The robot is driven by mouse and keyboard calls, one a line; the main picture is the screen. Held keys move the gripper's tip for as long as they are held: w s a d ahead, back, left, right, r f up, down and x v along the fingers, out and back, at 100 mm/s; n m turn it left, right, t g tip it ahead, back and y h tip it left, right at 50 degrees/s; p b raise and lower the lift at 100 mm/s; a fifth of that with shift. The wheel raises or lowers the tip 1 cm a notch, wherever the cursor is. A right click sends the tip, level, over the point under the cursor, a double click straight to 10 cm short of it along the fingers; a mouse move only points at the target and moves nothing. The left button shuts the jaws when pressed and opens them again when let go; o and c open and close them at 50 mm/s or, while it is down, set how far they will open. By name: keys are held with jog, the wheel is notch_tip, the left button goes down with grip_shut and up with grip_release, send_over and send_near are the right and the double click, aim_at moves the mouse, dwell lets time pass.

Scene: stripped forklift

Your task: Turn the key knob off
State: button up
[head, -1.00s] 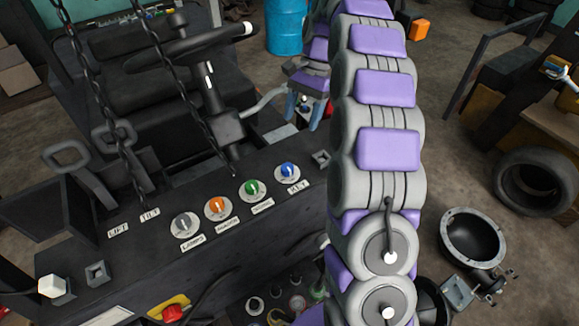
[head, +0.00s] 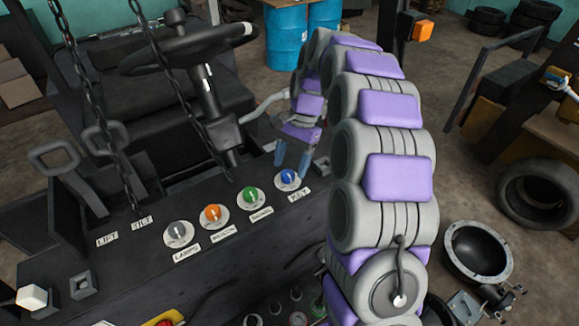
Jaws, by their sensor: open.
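The key knob (head: 289,177) is a blue knob on a pale round dial, at the right end of a row of knobs on the dark console. A small label (head: 299,194), which seems to read KEY, lies just in front of it. My gripper (head: 293,157) is open, with blue fingertips pointing down. It is just behind and above the key knob in the picture, with the knob below the gap between the fingers. Contact cannot be told. Nothing is held. The knob's exact pointer angle is too small to read.
Green (head: 250,197), orange (head: 213,214) and grey (head: 178,233) knobs sit left of the key knob. Chains (head: 113,160) hang over the console (head: 150,270). The steering wheel (head: 185,50) stands behind, with a grey lever (head: 262,106) beside my gripper.

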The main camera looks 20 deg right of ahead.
jog(key=shift+x, duration=1.05)
jog(key=shift+c, duration=0.3)
jog(key=c, duration=1)
jog(key=shift+w+n, duration=0.1)
jog(key=shift+n, duration=0.4)
jog(key=o, duration=1.1)
jog(key=shift+c, duration=0.2)
jog(key=shift+r, duration=0.1)
